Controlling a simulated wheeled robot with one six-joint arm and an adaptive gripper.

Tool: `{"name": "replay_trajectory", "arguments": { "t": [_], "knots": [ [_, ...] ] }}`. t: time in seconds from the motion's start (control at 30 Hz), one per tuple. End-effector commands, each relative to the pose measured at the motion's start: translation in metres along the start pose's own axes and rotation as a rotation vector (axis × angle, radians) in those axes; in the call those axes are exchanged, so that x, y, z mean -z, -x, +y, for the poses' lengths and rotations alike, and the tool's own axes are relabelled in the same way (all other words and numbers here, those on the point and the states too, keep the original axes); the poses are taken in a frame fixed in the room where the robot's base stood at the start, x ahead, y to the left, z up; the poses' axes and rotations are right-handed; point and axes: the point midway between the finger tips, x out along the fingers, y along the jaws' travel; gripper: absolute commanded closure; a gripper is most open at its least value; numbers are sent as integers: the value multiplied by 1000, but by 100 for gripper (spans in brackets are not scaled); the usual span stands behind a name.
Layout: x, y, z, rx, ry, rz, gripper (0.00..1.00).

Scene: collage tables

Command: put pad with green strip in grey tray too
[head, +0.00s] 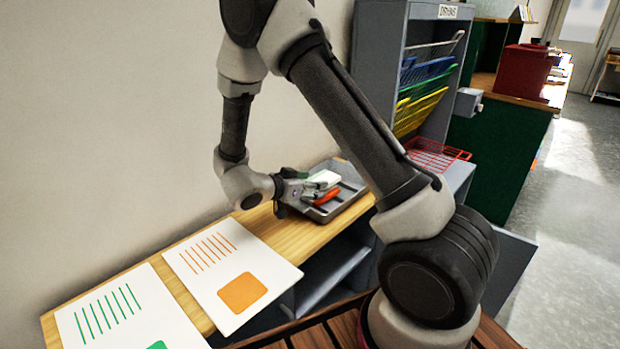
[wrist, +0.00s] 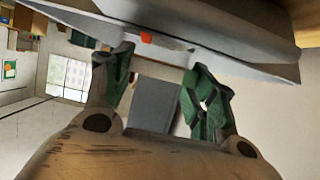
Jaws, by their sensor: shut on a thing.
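The grey tray (head: 346,207) stands on the far end of the wooden tabletop in the head view. My gripper (head: 308,188) is at the tray's left side, shut on a white pad (head: 324,177) that is over the tray. No green strip can be made out on the pad from here. An orange-red thing (head: 327,196) shows at the tray, just below the pad. In the wrist view my fingers (wrist: 160,65) point toward a grey surface, with a small orange patch (wrist: 146,38) near the left fingertip. The pad is hard to make out there.
Two white sheets lie on the wooden tabletop, one with orange marks (head: 220,287) and one with green marks (head: 105,322). A grey rack (head: 378,60) with blue, green and yellow baskets stands behind the tray. A red wire basket (head: 436,154) is to the tray's right.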

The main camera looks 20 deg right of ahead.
Motion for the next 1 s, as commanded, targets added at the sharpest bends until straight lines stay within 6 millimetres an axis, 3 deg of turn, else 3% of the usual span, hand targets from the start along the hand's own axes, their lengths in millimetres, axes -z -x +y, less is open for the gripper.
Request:
{"name": "replay_trajectory", "arguments": {
  "t": [0.43,0.47,0.6,1.0],
  "knots": [
    [-6,-2,0,0,-1,0,67],
    [-6,-2,0,0,0,0,39],
    [-6,-2,0,0,0,0,18],
    [-6,4,-1,2,-1,0,18]
  ]
}}
